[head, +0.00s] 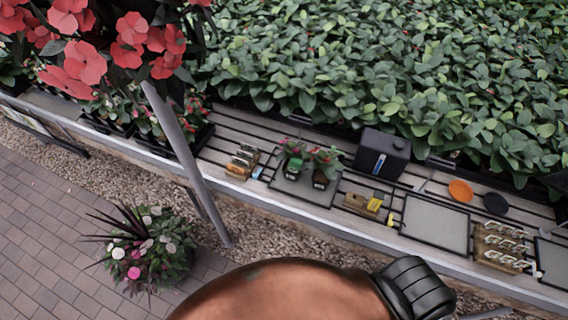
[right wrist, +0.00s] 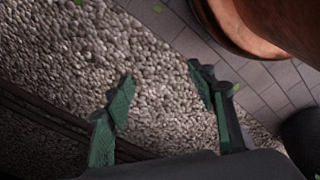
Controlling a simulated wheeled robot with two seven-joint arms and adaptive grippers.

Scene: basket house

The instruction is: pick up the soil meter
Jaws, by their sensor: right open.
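I cannot pick out the soil meter with certainty. On the slatted bench (head: 240,196) in the head view, a small yellow item (head: 375,203) sits in a wooden tray (head: 356,205), and another small yellow piece (head: 390,219) lies just right of it. They are too small to identify. My right gripper (right wrist: 162,73) shows in the right wrist view with its two green fingers spread apart and nothing between them, over gravel. Neither gripper can be made out in the head view.
The bench also holds a black container (head: 381,155), potted plants (head: 310,160), an orange disc (head: 460,190) and a label rack (head: 500,246). A large rounded terracotta-coloured object (head: 280,290) fills the lower front. A flower planter (head: 147,245) stands on the paving. A grey post (head: 190,165) crosses the bench.

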